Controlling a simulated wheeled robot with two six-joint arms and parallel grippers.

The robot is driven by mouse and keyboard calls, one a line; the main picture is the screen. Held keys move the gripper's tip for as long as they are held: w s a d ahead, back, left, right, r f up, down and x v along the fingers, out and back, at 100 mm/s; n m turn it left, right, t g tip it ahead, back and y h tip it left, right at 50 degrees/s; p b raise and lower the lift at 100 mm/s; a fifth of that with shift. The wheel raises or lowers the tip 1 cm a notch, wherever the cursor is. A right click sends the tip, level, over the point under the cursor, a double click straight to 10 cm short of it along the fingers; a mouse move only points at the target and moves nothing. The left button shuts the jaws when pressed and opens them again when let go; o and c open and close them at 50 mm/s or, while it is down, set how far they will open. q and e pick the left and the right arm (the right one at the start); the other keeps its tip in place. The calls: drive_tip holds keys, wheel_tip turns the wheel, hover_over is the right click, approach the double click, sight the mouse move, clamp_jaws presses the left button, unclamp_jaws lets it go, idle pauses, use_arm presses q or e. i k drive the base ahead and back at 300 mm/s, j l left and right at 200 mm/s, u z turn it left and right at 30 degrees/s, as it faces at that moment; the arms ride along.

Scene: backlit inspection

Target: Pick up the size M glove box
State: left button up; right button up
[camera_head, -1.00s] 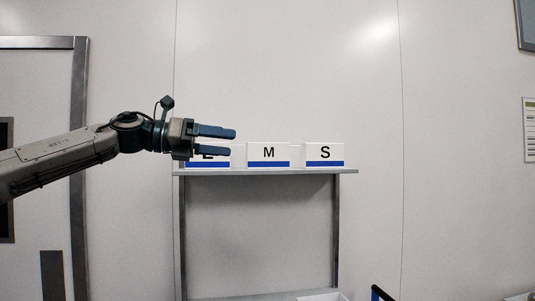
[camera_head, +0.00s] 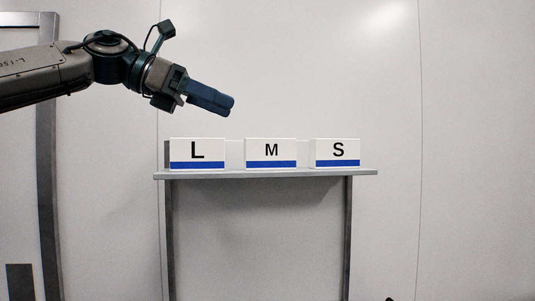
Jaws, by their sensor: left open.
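The size M glove box (camera_head: 271,153), white with a blue band along its bottom, stands upright in the middle of the shelf. A box marked L (camera_head: 197,153) stands to its left and a box marked S (camera_head: 338,153) to its right, with small gaps between the fronts. My left gripper (camera_head: 230,106) is open and empty, above and to the left of the M box, tilted down to the right. Its fingers overlap in this view, so the opening between them is hidden.
The grey shelf (camera_head: 265,175) is narrow and stands on two dark uprights against a pale wall panel. More white surfaces show behind the boxes. The space above the boxes and to the right is clear. A dark door frame stands at the far left.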

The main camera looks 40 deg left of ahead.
sight(260, 154)
drive_tip(key=i+j, duration=0.35)
drive_tip(key=j, duration=0.15)
drive_tip(key=i+j, duration=0.3)
drive_tip(key=j, duration=0.15)
drive_tip(key=i+j, duration=0.35)
drive_tip(key=j, duration=0.15)
